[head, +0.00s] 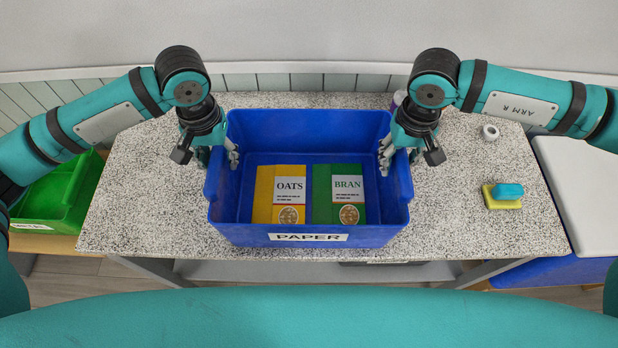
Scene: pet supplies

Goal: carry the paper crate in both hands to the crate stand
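The paper crate (308,239) is a blue open bin with a white PAPER label, standing on a speckled table. A yellow OATS box (263,200) and a green BRAN box (322,205) lie in it. My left gripper (232,158) is at the crate's left wall, with fingers at the rim. My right gripper (385,158) is at the right wall in the same way. The fingers seem to straddle the walls, but whether they are closed on them is hard to see. No crate stand can be made out for certain.
The speckled table (150,190) has free room left and right of the crate. A yellow and teal sponge-like item (503,195) and a white roll (490,132) lie at right. A green bin (55,200) stands at left; a white-topped blue unit (585,190) at right.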

